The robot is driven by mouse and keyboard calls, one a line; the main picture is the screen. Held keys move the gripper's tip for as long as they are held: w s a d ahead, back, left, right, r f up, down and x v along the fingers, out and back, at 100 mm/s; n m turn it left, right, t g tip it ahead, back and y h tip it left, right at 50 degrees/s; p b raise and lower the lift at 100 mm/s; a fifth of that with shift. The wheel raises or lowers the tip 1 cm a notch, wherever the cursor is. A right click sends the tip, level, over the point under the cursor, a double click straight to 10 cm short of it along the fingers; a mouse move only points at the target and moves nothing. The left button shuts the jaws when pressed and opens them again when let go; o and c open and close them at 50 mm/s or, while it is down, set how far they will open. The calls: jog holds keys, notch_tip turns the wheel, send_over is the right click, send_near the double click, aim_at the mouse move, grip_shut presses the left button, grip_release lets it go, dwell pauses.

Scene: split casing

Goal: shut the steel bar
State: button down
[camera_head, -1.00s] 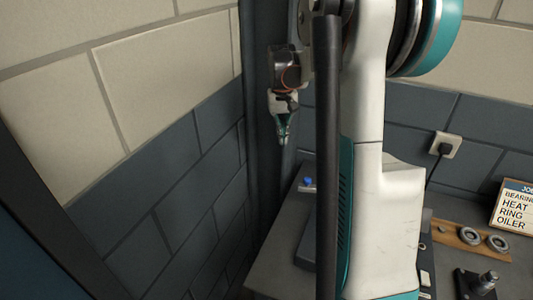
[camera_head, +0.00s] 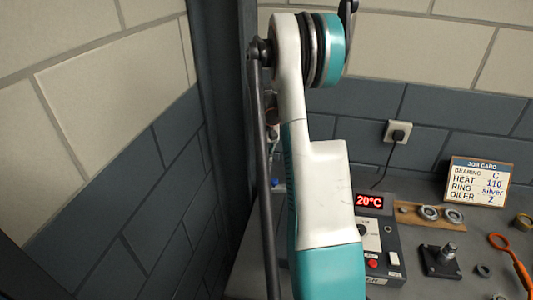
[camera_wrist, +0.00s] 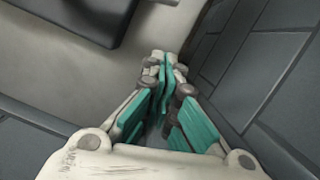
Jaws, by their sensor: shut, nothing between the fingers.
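My gripper (camera_wrist: 164,68) is shut and empty in the wrist view, its teal-and-white fingers together. In the head view it is almost wholly hidden behind my arm. I cannot make out the steel bar for sure. A small blue knob (camera_head: 275,183) shows at the left of the bench, just beside my arm, and what it is fixed to is mostly hidden. The heater's control box (camera_head: 378,245) has a red display reading 20°C and stands right of my arm, which covers its left side. In the wrist view a dark block (camera_wrist: 85,18) lies at the upper left, apart from my fingers.
The grey bench (camera_head: 415,215) holds a job card (camera_head: 478,181), a wooden board with bearings (camera_head: 428,213), a black stand with a post (camera_head: 440,260) and an orange-handled tool (camera_head: 508,258). Brick walls close off the left and back, with a dark upright (camera_head: 222,120) at the corner.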

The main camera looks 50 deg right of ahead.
jog(key=s+a, duration=0.1)
jog(key=s+a+f, duration=0.1)
jog(key=s+a, duration=0.1)
jog(key=shift+a+f, duration=0.15)
jog(key=shift+f, duration=0.25)
